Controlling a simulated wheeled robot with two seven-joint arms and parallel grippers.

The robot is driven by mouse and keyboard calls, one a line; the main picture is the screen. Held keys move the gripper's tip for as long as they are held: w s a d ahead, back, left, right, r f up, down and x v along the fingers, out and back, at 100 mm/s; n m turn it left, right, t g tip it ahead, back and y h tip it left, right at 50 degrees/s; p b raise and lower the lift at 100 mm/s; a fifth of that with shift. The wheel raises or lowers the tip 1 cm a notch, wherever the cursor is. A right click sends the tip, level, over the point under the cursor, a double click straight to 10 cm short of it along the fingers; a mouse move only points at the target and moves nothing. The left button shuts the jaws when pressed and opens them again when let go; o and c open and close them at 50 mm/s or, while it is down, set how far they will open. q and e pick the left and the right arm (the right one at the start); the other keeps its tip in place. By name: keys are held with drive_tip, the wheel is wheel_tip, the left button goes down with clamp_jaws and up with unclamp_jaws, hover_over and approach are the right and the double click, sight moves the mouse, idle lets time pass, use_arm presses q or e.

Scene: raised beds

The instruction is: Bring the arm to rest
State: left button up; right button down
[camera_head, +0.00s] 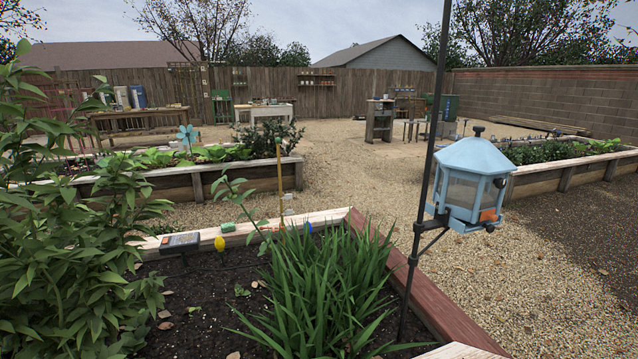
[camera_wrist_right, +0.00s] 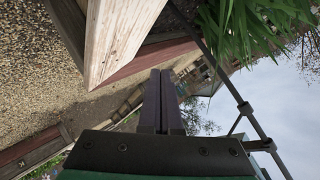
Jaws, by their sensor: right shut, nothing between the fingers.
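My right gripper (camera_wrist_right: 161,74) shows in the right wrist view, its two dark fingers pressed together with nothing between them. It is in free air, apart from the pale timber corner (camera_wrist_right: 118,38) of a raised bed, which looms close at upper left. Neither arm shows in the head view, and my left gripper is in no view. The wrist picture is tilted, with sky at lower right.
In the head view, a dark pole (camera_head: 424,170) with a blue lantern-like feeder (camera_head: 470,185) stands by the near bed's red-brown edge (camera_head: 412,285). The pole also crosses the wrist view (camera_wrist_right: 238,97). Strappy green leaves (camera_head: 315,285) fill the bed. Gravel (camera_head: 545,255) is open at right.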

drive_tip(key=s+a+f+n+g+y, duration=0.1)
drive_tip(key=s+a+f+n+g, duration=0.15)
drive_tip(key=s+f, duration=0.65)
drive_tip(key=s+a+f+n+g+y, duration=0.1)
drive_tip(key=s+a+f+n+g, duration=0.2)
drive_tip(key=s+f, duration=0.55)
drive_tip(key=s+a+f+n+g, duration=0.2)
drive_tip(key=s+f+n, duration=0.35)
drive_tip(key=s, duration=0.55)
drive_tip(key=s+f+n+g, duration=0.2)
drive_tip(key=s, duration=0.7)
drive_tip(key=s+f+n+g, duration=0.1)
drive_tip(key=s+f, duration=0.1)
drive_tip(key=s, duration=0.7)
wheel_tip(320, 180, up, 12)
drive_tip(key=p, duration=1.2)
drive_tip(key=shift+w+a+f+y, duration=0.2)
drive_tip(key=shift+w+a+y, duration=0.1)
drive_tip(key=shift+a, duration=0.05)
